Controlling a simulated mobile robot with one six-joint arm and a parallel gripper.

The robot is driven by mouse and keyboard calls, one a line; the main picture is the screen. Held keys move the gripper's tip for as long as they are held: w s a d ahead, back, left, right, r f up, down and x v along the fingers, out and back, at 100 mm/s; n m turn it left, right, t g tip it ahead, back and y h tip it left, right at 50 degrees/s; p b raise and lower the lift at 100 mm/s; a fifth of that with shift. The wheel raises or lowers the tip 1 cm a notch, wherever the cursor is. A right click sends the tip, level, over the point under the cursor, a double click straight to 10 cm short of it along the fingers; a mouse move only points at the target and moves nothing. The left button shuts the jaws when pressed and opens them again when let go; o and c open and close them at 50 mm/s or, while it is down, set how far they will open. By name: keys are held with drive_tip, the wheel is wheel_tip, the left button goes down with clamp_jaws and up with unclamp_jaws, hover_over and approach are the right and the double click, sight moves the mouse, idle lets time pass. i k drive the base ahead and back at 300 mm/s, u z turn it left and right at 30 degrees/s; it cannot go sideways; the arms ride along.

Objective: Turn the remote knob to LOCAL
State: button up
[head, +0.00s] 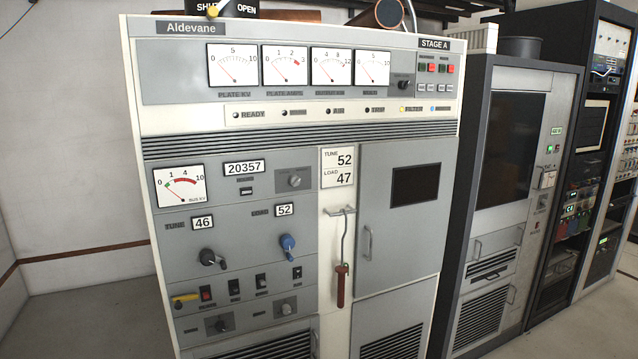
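The grey and white Aldevane transmitter cabinet (240,142) fills the middle of the head view. No knob label that reads REMOTE or LOCAL can be made out. Several small dark knobs could be it: an upper right knob (403,83), a knob beside the counter (295,181), and a lower left knob (218,325) with a lower right knob (286,308) under the switches. Their positions are too small to read. A black TUNE knob (212,257) and a blue LOAD knob (288,246) sit above the switch row. My gripper is not in view.
A red-handled hook (341,285) hangs on the cabinet front, beside a door (398,215) with a vertical handle. A yellow lever (185,298) sticks out at lower left. Dark racks (470,200) stand close on the right. Floor (80,310) is clear at left.

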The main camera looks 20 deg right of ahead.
sight(294, 181)
drive_tip(key=z, duration=0.45)
drive_tip(key=k, duration=0.55)
drive_tip(key=u, duration=4.1)
drive_tip(key=i, duration=0.1)
drive_tip(key=z, duration=2.6)
drive_tip(key=i, duration=0.5)
drive_tip(key=z, duration=0.05)
